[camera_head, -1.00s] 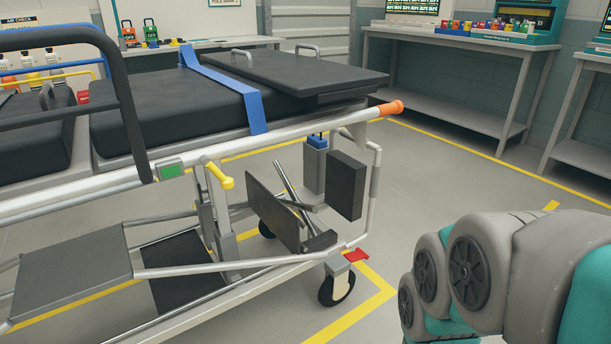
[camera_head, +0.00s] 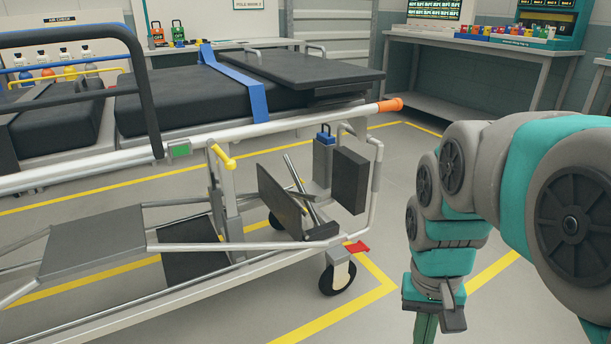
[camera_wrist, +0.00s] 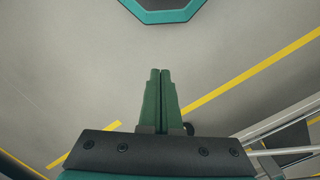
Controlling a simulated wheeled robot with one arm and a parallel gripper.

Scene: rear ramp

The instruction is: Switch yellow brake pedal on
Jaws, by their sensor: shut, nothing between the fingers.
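I see no yellow pedal for certain. The stretcher (camera_head: 300,226) has a red pedal (camera_head: 357,247) above its near caster wheel (camera_head: 337,278). A yellow-ended lever (camera_head: 222,157) sits higher, under the side rail. My gripper (camera_head: 425,331) points down at the bottom of the head view, right of the caster and apart from it; its tips are cut off there. In the wrist view my gripper's green fingers (camera_wrist: 160,72) are together and empty above bare floor. Part of the stretcher frame (camera_wrist: 285,125) shows at the lower right there.
Yellow floor lines (camera_head: 365,307) run around the stretcher. A bench (camera_head: 445,112) stands behind. The floor between the caster and my arm is clear.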

